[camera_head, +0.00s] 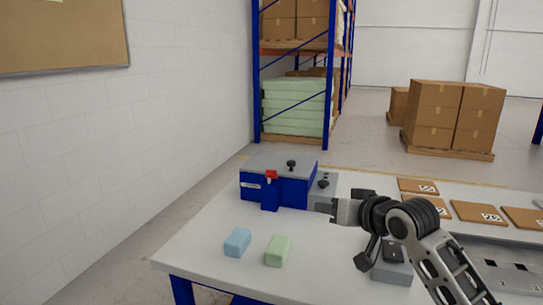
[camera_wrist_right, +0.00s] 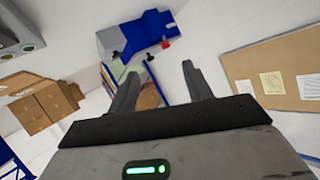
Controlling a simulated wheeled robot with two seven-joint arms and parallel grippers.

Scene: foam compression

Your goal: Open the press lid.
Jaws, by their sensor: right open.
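The press (camera_head: 290,192) is a blue box on the table with a flat grey lid (camera_head: 270,163) on top, and the lid looks closed. A black knob (camera_head: 291,164) stands on the lid. A red latch or handle (camera_head: 271,175) sits on the front face. My right gripper (camera_head: 337,210) is just right of the press, apart from it, with its jaws toward it. In the right wrist view the open, empty fingers (camera_wrist_right: 160,82) show, with the press (camera_wrist_right: 147,32) beyond them, turned over in the picture. My left gripper is not in view.
A blue foam block (camera_head: 237,242) and a green foam block (camera_head: 277,250) lie at the front of the table (camera_head: 205,245). A grey unit (camera_head: 323,187) adjoins the press on the right. A grey device (camera_head: 393,268) is below my right arm. Brown marked panels (camera_head: 476,211) lie at right.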

